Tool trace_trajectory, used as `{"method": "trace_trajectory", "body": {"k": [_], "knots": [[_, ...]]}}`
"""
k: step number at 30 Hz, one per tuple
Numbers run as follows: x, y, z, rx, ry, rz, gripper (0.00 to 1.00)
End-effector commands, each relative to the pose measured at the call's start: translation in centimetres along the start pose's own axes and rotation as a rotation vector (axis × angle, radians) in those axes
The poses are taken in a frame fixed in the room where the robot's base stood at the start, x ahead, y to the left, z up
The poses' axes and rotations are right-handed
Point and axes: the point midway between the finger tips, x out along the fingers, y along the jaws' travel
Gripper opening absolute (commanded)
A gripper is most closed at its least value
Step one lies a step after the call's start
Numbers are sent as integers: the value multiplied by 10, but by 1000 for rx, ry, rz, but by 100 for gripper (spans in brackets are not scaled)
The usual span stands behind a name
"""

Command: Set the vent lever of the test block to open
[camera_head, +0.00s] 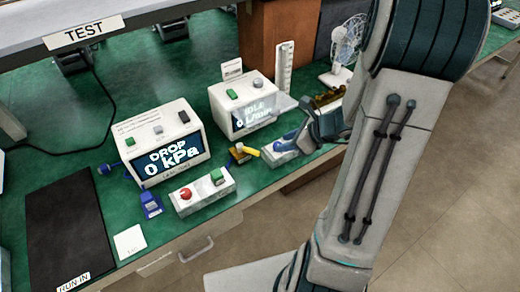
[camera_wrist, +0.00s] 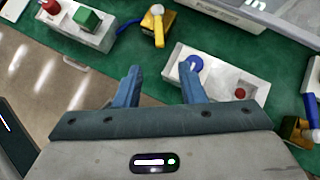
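A white block (camera_wrist: 218,78) with a round blue part (camera_wrist: 192,63) and a small red knob (camera_wrist: 240,93) lies below my gripper in the wrist view. It is partly hidden by my gripper in the head view (camera_head: 279,155). Beside it stands a yellow lever (camera_wrist: 158,30) on a dark yellow body; the head view shows it too (camera_head: 248,150). I cannot tell for sure which is the vent lever. My gripper (camera_wrist: 160,70) is open and empty, its right fingertip overlapping the blue part in the picture; contact is unclear.
A control box with red and green buttons (camera_head: 203,192) stands left of the yellow lever. The "DROP 0 kPa" display (camera_head: 170,158) and "IDLE" display (camera_head: 250,117) stand behind. A fan (camera_head: 347,45) is at the back. The bench's front edge runs close by.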

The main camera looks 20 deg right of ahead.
Motion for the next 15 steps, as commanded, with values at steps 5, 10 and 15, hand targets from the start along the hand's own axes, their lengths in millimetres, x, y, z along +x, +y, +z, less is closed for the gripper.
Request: {"method": "trace_trajectory", "body": {"k": [5, 10, 15], "knots": [[38, 2, -1, -1, 1, 7, 36], [74, 2, -1, -3, 1, 7, 36], [102, 2, -1, -4, 2, 6, 36]]}}
